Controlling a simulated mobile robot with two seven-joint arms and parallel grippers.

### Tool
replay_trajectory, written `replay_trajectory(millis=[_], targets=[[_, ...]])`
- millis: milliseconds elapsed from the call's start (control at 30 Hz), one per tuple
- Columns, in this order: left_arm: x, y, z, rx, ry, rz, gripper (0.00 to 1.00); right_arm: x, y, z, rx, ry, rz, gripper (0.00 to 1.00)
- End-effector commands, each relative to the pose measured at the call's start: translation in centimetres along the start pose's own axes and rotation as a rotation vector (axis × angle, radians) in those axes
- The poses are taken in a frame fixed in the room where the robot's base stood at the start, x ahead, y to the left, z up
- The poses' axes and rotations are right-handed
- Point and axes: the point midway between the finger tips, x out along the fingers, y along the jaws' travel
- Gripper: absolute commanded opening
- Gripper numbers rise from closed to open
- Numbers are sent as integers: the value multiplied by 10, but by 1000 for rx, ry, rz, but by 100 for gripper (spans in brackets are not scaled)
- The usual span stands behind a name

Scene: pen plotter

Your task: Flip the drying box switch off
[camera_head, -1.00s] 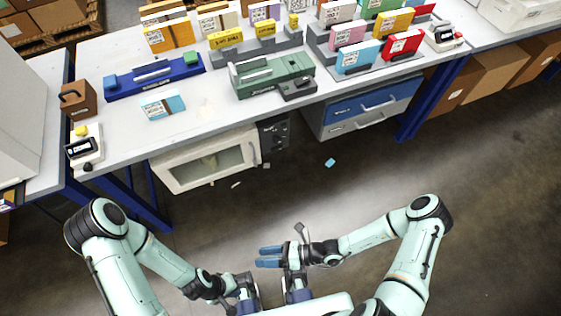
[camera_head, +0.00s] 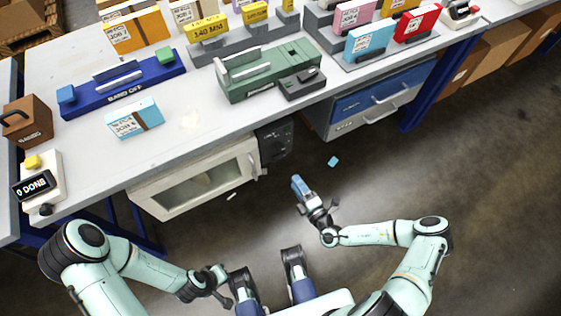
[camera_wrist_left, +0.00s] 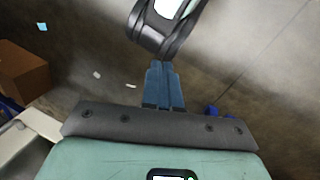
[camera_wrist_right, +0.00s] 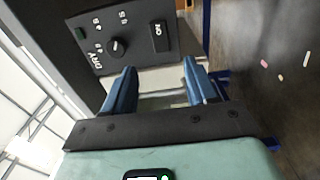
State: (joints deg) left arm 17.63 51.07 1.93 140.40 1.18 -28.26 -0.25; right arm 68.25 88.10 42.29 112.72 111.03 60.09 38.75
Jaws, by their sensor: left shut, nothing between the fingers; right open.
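The drying box (camera_head: 142,203) is a white box with a windowed door under the table. Its dark control panel (camera_head: 275,142) is on its right side. In the right wrist view, the panel (camera_wrist_right: 138,62) shows a round knob (camera_wrist_right: 115,46), a dark switch (camera_wrist_right: 160,37) with white lettering that seems to read ON, and a small green patch (camera_wrist_right: 80,34). My right gripper (camera_head: 297,182) is open and empty, in front of and below the panel; it also shows in the right wrist view (camera_wrist_right: 158,80). My left gripper (camera_wrist_left: 165,72) is shut and empty, low near my base.
The table (camera_head: 185,150) above the box holds a green device (camera_head: 268,75), a blue holder (camera_head: 125,85) and several small boxes. Blue and grey drawers (camera_head: 375,100) hang to the right of the panel. The floor before the box is clear apart from small scraps.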

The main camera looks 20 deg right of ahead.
Motion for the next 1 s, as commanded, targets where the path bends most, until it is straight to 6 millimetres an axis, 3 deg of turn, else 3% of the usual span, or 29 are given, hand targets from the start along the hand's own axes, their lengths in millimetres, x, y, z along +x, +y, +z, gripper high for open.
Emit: replay_trajectory(millis=[300, 500, 933, 967, 1000], targets=[[18, -7, -25, -7, 68, -4, 0, 69, -2, -1, -2, 3, 1, 57], [24, -10, -37, -9, 103, -6, 0, 97, -2, -1, -3, 2, 1, 57], [25, -11, -42, -10, 117, -7, 0, 107, 0, -1, -1, 3, 0, 57], [25, -11, -42, -10, 117, -7, 0, 107, 0, -1, -1, 3, 0, 51], [25, -11, -42, -10, 117, -7, 0, 107, 0, -1, -1, 3, 0, 38]])
